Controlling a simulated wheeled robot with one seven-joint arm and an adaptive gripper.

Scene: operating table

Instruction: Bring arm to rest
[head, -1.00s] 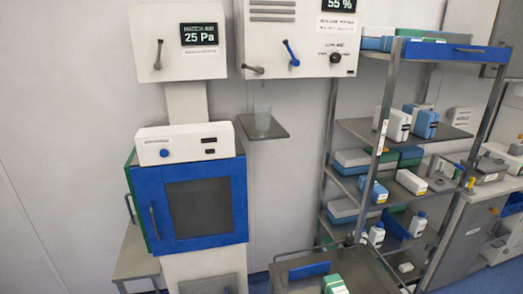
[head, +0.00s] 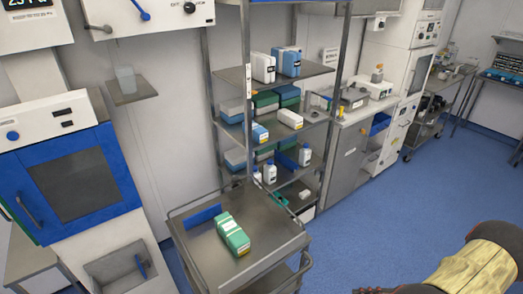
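Part of my arm (head: 470,265) shows at the bottom right corner, a pale yellow link with dark collars, cut off by the picture edge. My gripper is not in view, so I cannot see its fingers or whether it holds anything. The arm part appears over the blue floor, to the right of the steel cart (head: 190,243) and apart from it in the picture.
A green and white box (head: 232,234) and a blue flat item (head: 203,216) are on the cart. A shelf rack (head: 215,90) with boxes and bottles stands behind. A blue-doored cabinet (head: 85,185) is at left. Blue floor (head: 400,205) is open at right.

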